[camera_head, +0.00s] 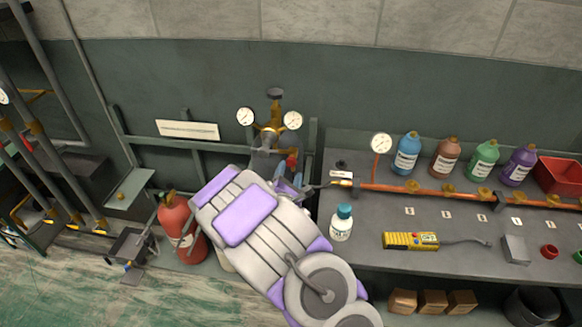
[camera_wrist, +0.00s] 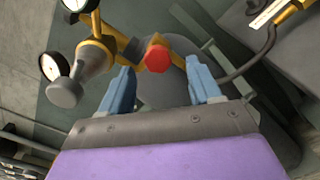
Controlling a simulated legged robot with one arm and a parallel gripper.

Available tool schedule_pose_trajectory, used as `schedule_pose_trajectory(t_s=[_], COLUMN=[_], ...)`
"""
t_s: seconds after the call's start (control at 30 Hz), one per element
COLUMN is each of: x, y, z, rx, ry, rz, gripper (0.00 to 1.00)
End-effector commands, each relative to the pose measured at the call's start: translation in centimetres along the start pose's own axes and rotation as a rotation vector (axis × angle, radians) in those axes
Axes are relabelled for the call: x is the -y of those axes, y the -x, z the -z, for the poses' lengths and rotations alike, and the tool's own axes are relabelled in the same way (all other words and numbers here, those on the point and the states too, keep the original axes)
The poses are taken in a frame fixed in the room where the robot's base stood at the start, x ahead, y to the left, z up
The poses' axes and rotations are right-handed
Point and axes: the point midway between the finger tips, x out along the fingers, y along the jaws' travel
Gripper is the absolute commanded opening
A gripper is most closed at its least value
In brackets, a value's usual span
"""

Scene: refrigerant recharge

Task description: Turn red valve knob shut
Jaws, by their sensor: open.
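The red valve knob (camera_wrist: 157,58) is on the brass fitting of the gauge manifold (camera_wrist: 100,50), seen in the wrist view just beyond my fingertips. My gripper (camera_wrist: 160,85) is open, with one blue finger on each side of the knob's line and a gap between them. I cannot tell whether the fingers reach around the knob. In the head view the knob (camera_head: 292,161) shows small and red below the right gauge. My gripper (camera_head: 290,186) is just below it there, partly hidden by my arm.
Two round gauges (camera_head: 245,117) (camera_head: 292,120) sit on the manifold. A red cylinder (camera_head: 176,222) stands left of my arm.

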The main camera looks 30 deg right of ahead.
Motion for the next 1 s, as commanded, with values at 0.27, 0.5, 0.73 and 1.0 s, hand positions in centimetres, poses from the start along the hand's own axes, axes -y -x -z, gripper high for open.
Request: schedule_pose_trajectory(t_s=[0.27, 0.5, 0.73, 1.0], x=[-0.3, -0.2, -0.1, -0.3], y=[-3.8, -5.5, -5.8, -5.7], z=[0.3, 0.2, 0.1, 0.2], rx=[0.004, 0.001, -0.001, 0.0], ry=[0.002, 0.003, 0.002, 0.003], rz=[-0.002, 0.001, 0.0, 0.0], gripper=[0.63, 0.63, 0.63, 0.44])
